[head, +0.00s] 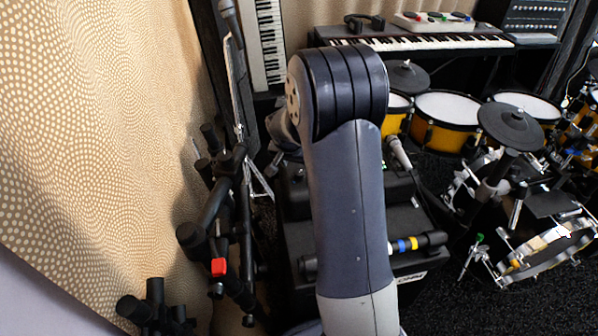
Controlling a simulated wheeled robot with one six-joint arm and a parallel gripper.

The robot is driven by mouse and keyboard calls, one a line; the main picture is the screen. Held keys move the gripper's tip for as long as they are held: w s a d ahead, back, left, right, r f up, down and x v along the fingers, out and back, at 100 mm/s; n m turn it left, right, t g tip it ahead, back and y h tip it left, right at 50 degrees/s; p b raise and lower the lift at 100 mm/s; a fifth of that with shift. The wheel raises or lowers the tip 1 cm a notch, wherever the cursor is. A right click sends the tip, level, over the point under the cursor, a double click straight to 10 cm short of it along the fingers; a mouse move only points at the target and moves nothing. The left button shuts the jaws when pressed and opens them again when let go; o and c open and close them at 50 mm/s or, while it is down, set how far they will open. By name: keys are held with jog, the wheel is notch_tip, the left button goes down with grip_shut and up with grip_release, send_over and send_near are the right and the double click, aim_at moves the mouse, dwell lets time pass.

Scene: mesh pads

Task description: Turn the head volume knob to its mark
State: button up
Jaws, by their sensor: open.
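The head volume knob cannot be made out. A black box that looks like an amplifier (295,205) stands behind my raised arm, with a smaller black unit (400,190) on or behind it. My arm covers the middle of both, so any controls there are hidden. My gripper is not visible; the far part of my arm drops out of sight behind the elbow.
A yellow drum kit (447,137) with black cymbal pads fills the right. A keyboard (430,43) is at the back. Black stands (215,200) crowd the left beside a dotted curtain (90,120). A microphone (398,152) rises right of my arm.

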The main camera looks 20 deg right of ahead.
aim_at(298, 173)
jog(key=b+x, duration=0.1)
jog(key=x, duration=0.5)
jog(key=shift+f, duration=0.1)
jog(key=c, duration=1)
jog(key=shift+o, duration=0.2)
jog(key=shift+s, duration=0.1)
jog(key=shift+d+r+n+y+p, duration=0.15)
jog(key=shift+n+y+p, duration=0.35)
jog(key=shift+n+p, duration=0.55)
jog(key=shift+n+t+y+p, duration=0.4)
jog(key=shift+n+p, duration=0.65)
jog(key=shift+n, duration=0.3)
